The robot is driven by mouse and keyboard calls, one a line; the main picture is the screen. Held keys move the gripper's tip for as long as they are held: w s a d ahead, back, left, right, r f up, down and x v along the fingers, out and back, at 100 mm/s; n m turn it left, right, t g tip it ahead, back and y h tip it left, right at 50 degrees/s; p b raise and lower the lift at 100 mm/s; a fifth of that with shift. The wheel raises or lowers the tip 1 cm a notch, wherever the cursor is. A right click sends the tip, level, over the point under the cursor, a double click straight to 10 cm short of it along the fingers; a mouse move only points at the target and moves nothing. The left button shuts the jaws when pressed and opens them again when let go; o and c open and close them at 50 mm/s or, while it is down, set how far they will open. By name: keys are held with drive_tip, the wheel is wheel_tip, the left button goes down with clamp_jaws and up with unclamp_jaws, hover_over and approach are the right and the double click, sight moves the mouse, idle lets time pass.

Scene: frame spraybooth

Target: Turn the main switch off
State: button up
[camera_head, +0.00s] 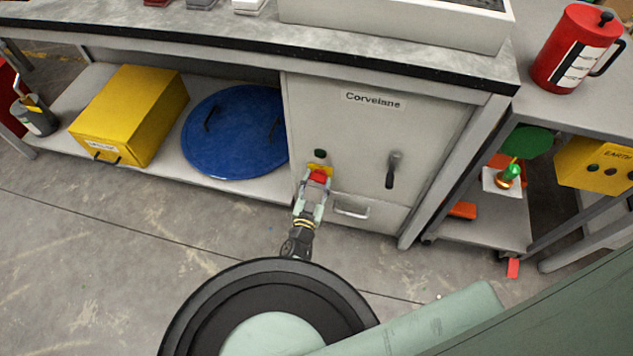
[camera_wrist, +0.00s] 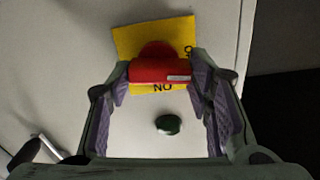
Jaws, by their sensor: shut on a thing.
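The main switch is a red handle (camera_head: 319,177) on a yellow plate (camera_head: 317,168), on the front of the grey cabinet (camera_head: 360,140). My gripper (camera_wrist: 160,75) is shut on the red handle, one finger at each end. It also shows in the head view (camera_head: 316,183).
A green button (camera_head: 320,153) is above the switch; a dark lever handle (camera_head: 392,170) is to the right. A drawer pull (camera_head: 351,208) is below. A blue round lid (camera_head: 236,130) and yellow box (camera_head: 130,112) lie on the left shelf. The floor in front is clear.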

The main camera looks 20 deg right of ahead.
drive_tip(key=c, duration=0.4)
drive_tip(key=shift+r+n+p, duration=0.25)
drive_tip(key=shift+n+p, duration=0.45)
drive_tip(key=shift+p, duration=0.15)
drive_tip(key=shift+f+n, duration=0.15)
drive_tip(key=shift+n, duration=0.15)
drive_tip(key=shift+f, duration=0.1)
drive_tip(key=o, duration=1.2)
drive_tip(key=shift+c, duration=0.2)
wheel_tip(320, 180, up, 10)
